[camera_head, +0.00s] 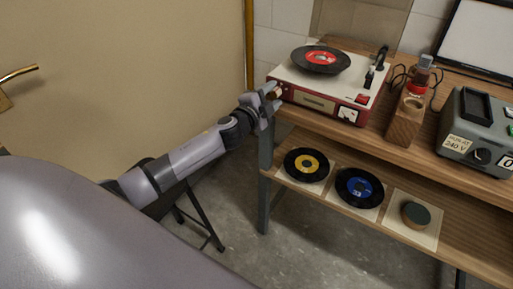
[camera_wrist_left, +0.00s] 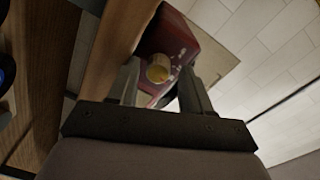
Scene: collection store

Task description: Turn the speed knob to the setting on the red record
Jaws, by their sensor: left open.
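The record player (camera_head: 312,102) has a cream top and red sides and stands on the upper wooden shelf. A black record with a red label (camera_head: 320,58) lies on it. My left gripper (camera_head: 272,96) is at the front left corner of the player. In the left wrist view the fingers (camera_wrist_left: 161,88) are open, one on each side of a round brass-coloured speed knob (camera_wrist_left: 158,70) on the red front. I cannot tell whether they touch it. The knob is mostly hidden by the gripper in the head view, and its setting is not readable. My right gripper is not in view.
Records with a yellow label (camera_head: 306,164) and a blue label (camera_head: 359,187) lie on the lower shelf, beside a dark green-topped round thing (camera_head: 415,214). A wooden block (camera_head: 405,120) and a grey 240 V box (camera_head: 478,130) stand right of the player.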

